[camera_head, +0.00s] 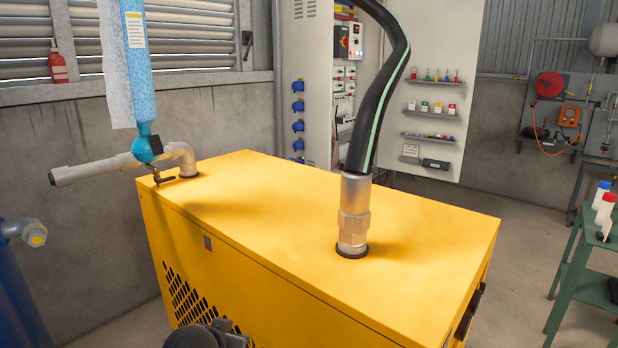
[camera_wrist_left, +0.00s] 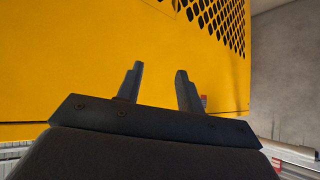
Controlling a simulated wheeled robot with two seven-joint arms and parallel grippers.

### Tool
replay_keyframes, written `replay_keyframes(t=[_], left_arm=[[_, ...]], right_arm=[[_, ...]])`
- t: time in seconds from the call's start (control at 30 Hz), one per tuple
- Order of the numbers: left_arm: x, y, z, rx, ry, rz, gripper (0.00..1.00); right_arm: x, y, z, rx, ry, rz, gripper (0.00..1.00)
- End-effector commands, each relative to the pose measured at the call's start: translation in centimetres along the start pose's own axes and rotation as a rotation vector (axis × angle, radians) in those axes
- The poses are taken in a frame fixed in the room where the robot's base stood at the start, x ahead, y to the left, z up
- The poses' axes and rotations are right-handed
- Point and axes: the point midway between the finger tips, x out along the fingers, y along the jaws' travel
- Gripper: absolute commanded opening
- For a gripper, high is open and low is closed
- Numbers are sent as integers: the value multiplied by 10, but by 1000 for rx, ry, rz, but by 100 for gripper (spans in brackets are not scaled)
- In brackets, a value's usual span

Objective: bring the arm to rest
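My left gripper (camera_wrist_left: 160,72) shows in the left wrist view with its two dark fingers apart and nothing between them. It is in front of the yellow cabinet (camera_wrist_left: 70,65), whose panel and slotted grille fill most of that view. I cannot tell the distance to the panel. In the head view the yellow cabinet (camera_head: 290,215) stands in the middle. A dark rounded part, which seems to be my left arm, shows at the bottom edge before its grille; its fingers are not visible there. My right gripper is in neither view.
A black hose with a green stripe (camera_head: 380,90) rises from a metal fitting (camera_head: 354,215) on the cabinet top. A grey pipe elbow (camera_head: 182,155) with a valve is at the back left. A green stand (camera_head: 575,270) with bottles is at the right. Bare floor lies between.

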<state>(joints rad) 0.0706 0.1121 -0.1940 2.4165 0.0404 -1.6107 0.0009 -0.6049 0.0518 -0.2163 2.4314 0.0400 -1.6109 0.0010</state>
Motion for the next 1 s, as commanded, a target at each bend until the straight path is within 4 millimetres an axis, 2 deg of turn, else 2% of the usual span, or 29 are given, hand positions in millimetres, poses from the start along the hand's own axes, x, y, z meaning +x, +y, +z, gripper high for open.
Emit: replay_keyframes(t=[0.03,0.47,0.8,0.9,1.0], left_arm=[[2,7,21,-6,-32,13,37],[3,62,183,-54,-292,105,37],[-25,100,308,-97,-506,161,37],[-36,109,338,-106,-558,173,37],[-45,114,359,-110,-597,180,37]], right_arm=[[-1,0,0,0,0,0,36],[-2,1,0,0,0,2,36],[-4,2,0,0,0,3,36],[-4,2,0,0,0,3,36],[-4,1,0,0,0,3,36]])
